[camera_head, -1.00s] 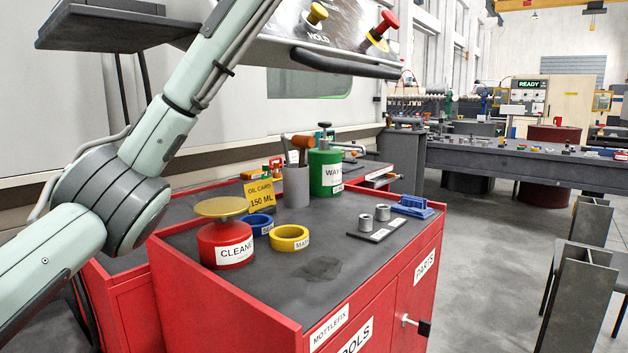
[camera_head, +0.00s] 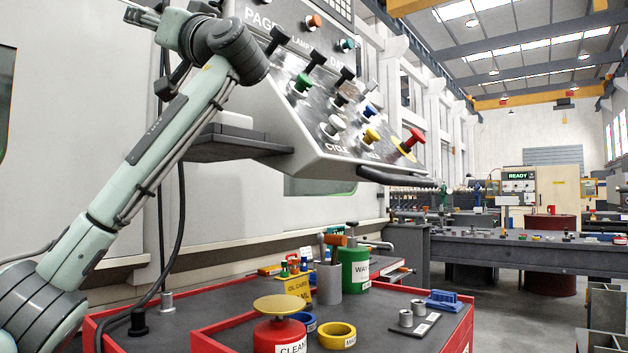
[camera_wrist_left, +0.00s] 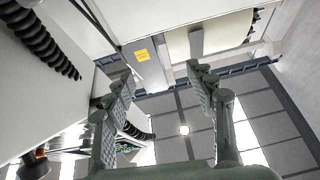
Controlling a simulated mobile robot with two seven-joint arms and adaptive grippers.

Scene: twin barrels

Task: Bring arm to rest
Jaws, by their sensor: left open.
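My left arm (camera_head: 150,170) comes in from the left in the head view and rises to a bent joint in front of the control panel (camera_head: 340,110). Beyond this joint my arm turns left near the top edge; I cannot make out the gripper's fingers there. In the left wrist view my left gripper (camera_wrist_left: 160,75) is open, its two dark fingers well apart with nothing between them. It faces upper walls and what looks like the roof. My right gripper is in neither view.
The control panel with knobs and levers stands close to my left arm. Below it is a red cabinet (camera_head: 255,335) with a red tin (camera_head: 280,335), a yellow ring (camera_head: 338,335) and a green can (camera_head: 354,270). A black coiled cable (camera_wrist_left: 40,38) hangs in the wrist view.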

